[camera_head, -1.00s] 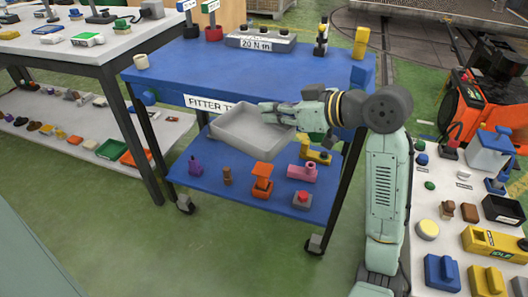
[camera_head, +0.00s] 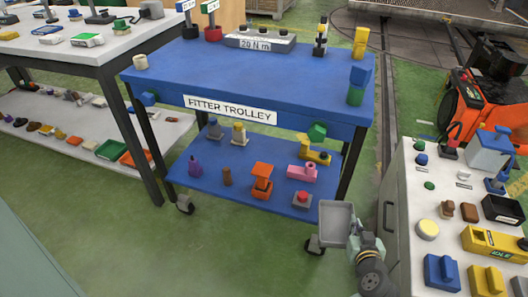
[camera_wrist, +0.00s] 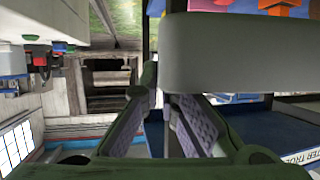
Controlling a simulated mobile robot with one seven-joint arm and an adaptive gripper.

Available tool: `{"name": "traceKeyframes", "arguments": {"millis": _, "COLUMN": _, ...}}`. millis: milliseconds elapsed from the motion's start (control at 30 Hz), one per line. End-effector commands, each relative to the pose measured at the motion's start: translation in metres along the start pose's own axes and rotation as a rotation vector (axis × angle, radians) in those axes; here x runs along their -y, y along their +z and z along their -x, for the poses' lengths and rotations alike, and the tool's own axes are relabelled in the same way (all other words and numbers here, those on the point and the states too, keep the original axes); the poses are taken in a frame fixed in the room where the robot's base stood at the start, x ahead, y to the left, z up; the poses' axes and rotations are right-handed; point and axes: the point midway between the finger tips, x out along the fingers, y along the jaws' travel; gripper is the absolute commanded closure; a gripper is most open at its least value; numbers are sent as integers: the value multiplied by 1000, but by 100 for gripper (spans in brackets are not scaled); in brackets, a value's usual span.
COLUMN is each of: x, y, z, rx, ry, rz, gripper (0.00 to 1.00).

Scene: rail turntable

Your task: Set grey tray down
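The grey tray (camera_head: 325,222) is held in the air at the lower right of the head view, in front of the blue trolley's right front leg, and looks tipped toward the camera. My gripper (camera_head: 356,238) is at its right edge and appears shut on that edge. In the wrist view the tray (camera_wrist: 240,55) is a broad grey slab across the upper right, and the padded fingers of my gripper (camera_wrist: 160,95) meet at its left end. The tray hides the exact contact. I see nothing inside the tray.
The blue trolley (camera_head: 235,75) has a clear middle on its top, with a grey block and stands at the back. Its lower shelf (camera_head: 215,190) holds several small parts. A white-topped bench (camera_head: 425,262) crowded with parts stands at right. Green floor is open in front.

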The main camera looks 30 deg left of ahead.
Motion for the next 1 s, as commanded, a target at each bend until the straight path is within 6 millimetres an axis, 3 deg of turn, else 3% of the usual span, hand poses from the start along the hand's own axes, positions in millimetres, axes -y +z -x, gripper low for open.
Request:
{"name": "traceKeyframes", "arguments": {"millis": 33, "x": -14, "y": 24, "z": -7, "rx": 7, "ry": 55, "rz": -30, "gripper": 100}}
{"name": "traceKeyframes", "arguments": {"millis": 200, "x": -58, "y": 80, "z": -25, "rx": 3, "ry": 226, "rz": -97, "gripper": 100}}
{"name": "traceKeyframes", "arguments": {"millis": 500, "x": -110, "y": 144, "z": -46, "rx": -1, "ry": 428, "rz": -179, "gripper": 100}}
{"name": "traceKeyframes", "arguments": {"millis": 1000, "x": -108, "y": 139, "z": -44, "rx": -5, "ry": 420, "rz": -177, "gripper": 100}}
